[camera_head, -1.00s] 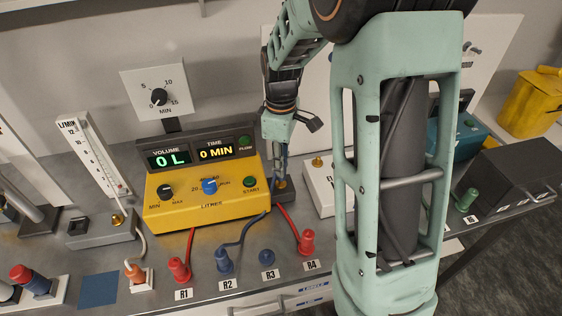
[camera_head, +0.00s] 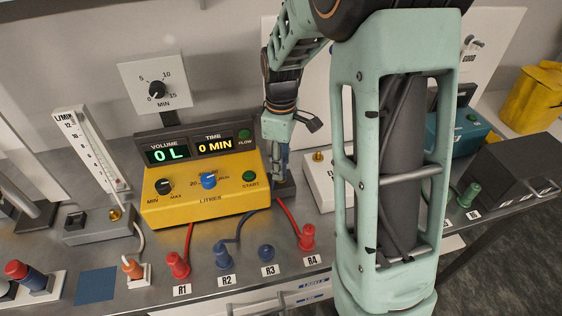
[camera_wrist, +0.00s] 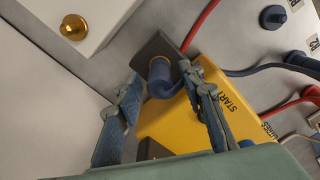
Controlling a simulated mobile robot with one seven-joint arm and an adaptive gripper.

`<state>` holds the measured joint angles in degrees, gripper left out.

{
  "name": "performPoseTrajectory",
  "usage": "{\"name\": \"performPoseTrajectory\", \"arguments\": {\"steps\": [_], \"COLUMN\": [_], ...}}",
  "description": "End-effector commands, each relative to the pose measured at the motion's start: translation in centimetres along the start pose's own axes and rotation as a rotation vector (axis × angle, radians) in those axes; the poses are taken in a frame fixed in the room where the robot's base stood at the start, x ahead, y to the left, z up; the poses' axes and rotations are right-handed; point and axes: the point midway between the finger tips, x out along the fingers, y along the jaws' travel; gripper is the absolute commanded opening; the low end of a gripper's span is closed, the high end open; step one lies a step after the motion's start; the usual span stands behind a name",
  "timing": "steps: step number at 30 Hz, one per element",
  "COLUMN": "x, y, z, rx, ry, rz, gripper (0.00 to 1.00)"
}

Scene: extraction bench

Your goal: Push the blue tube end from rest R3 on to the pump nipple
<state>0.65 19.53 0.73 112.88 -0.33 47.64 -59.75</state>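The blue tube end (camera_wrist: 165,88) is between the fingertips of my gripper (camera_wrist: 162,75), which is closed around it; it also shows dimly at my gripper (camera_head: 279,166) in the head view. The tube bends away to the right under one finger. The pump nipple's brass (camera_wrist: 158,67) shows at the far end of the blue piece, on a dark block (camera_wrist: 158,45) beside the yellow pump (camera_head: 205,195). The tube end is in line with the nipple; I cannot tell how far on it sits. Rest R3 (camera_head: 267,252) shows a short blue stub without a hose.
Red tube ends stand at R1 (camera_head: 178,264) and R4 (camera_head: 307,237), and a blue one at R2 (camera_head: 225,257). Their hoses run close to the pump. A white box with a brass knob (camera_wrist: 74,27) stands beside the nipple. My forearm hides the bench right of it.

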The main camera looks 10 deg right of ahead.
Motion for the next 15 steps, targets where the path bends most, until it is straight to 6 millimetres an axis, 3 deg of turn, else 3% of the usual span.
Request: {"name": "performPoseTrajectory", "arguments": {"steps": [10, 15], "x": [-0.3, -2.6], "y": [0.1, 0.1], "z": [0.0, -0.1], "rx": [0.000, 0.000], "ry": [0.001, 0.003], "rz": [0.002, 0.005], "gripper": [0.40, 0.40]}}
